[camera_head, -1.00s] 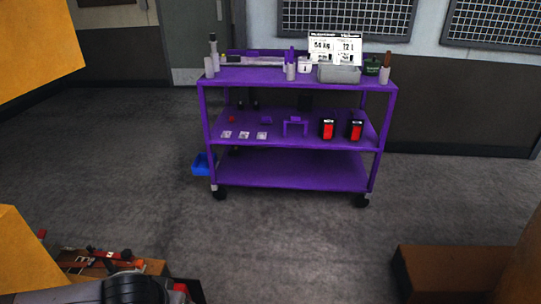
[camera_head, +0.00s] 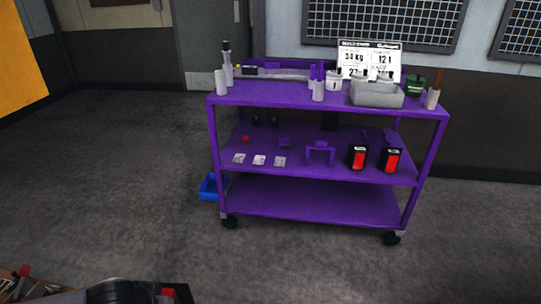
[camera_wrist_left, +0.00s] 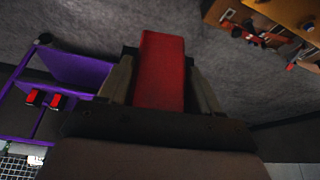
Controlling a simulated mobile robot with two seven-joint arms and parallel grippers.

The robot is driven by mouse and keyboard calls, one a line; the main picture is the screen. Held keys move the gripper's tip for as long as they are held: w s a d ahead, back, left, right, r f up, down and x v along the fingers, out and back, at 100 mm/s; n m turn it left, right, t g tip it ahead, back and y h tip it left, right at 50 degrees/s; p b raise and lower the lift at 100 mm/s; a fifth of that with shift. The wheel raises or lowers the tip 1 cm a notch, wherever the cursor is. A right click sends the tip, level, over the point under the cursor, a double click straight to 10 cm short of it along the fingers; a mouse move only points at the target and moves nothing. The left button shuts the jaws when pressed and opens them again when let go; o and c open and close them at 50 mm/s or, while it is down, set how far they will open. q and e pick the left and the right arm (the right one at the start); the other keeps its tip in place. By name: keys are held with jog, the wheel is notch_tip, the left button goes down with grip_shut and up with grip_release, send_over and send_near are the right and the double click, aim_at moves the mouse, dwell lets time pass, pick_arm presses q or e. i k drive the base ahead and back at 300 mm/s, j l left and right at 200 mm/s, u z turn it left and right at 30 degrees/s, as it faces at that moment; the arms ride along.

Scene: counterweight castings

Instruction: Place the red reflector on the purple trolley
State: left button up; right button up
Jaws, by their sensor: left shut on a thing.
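The red reflector (camera_wrist_left: 162,70) is a plain red block in the left wrist view. My left gripper (camera_wrist_left: 160,85) is shut on it, with a dark finger along each side, and holds it above the floor. The purple trolley (camera_head: 310,208) stands ahead in the head view, with three shelves on wheels. Part of it (camera_wrist_left: 80,70) also shows at the left of the left wrist view, apart from the reflector. Two black items with red fronts stand on its middle shelf. My right gripper is out of view.
The trolley's top holds a grey bin (camera_head: 377,94), a printed sign (camera_head: 368,60) and white cylinders. Its middle shelf has small items with gaps between; its bottom shelf looks bare. A blue bin (camera_head: 208,187) sits on the floor at its left. The floor in front is clear.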

aim_at(275, 87)
jog(key=i+j+z, duration=0.1)
jog(key=i, duration=0.9)
jog(key=i+j+z, duration=0.1)
jog(key=i+z, duration=0.15)
jog(key=i, duration=0.15)
jog(key=i+j+z, duration=0.25)
jog(key=i, duration=0.15)
jog(key=l, duration=0.1)
